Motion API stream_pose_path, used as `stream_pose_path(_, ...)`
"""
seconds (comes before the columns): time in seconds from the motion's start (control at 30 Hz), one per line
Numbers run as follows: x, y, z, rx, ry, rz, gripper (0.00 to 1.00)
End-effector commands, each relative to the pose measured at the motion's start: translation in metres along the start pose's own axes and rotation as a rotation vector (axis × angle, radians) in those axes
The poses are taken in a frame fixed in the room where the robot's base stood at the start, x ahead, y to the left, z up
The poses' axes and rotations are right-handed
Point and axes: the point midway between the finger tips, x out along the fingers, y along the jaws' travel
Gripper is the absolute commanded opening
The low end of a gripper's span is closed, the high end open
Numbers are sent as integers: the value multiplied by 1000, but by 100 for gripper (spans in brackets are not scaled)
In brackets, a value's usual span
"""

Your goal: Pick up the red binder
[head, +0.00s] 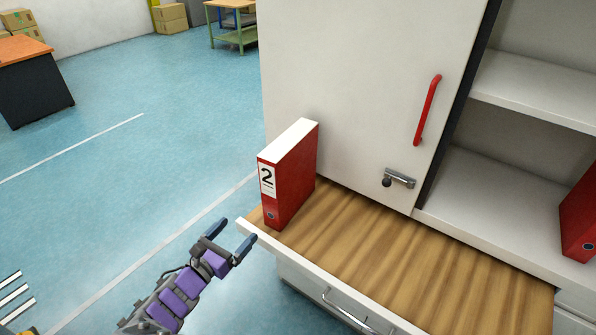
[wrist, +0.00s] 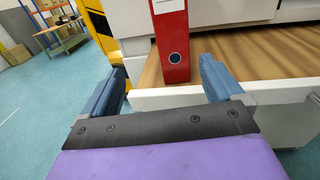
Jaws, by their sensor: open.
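A red binder (head: 292,182) with a white top and a spine label "2" stands upright at the left end of the wooden shelf board (head: 385,245), in front of the white cabinet door. My gripper (head: 231,240) is open and empty, in front of and slightly left of the binder, near the board's white front edge. In the wrist view, the lower spine of the binder (wrist: 172,45) with its round hole shows beyond and between the two blue fingers of my gripper (wrist: 160,82). The fingers are apart from the binder.
A second red binder (head: 580,220) stands in the open cabinet at the right. The closed door (head: 350,80) has a red handle (head: 427,110) and a metal latch (head: 398,178). A drawer with a metal handle (head: 345,312) lies below the board. Open blue floor (head: 150,150) extends left.

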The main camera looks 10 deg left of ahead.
Motion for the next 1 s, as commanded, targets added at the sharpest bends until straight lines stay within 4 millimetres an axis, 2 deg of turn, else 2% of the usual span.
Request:
stream_pose_path(0.2, 43, -12, 3, 8, -1, -10, 94)
stream_pose_path(0.5, 100, -12, 3, 7, -2, -11, 94)
stream_pose_path(0.63, 115, -9, 2, 5, -2, -8, 94)
stream_pose_path(0.87, 129, -11, 2, 7, -1, -8, 94)
stream_pose_path(1.0, 150, -18, -1, 9, 1, -9, 94)
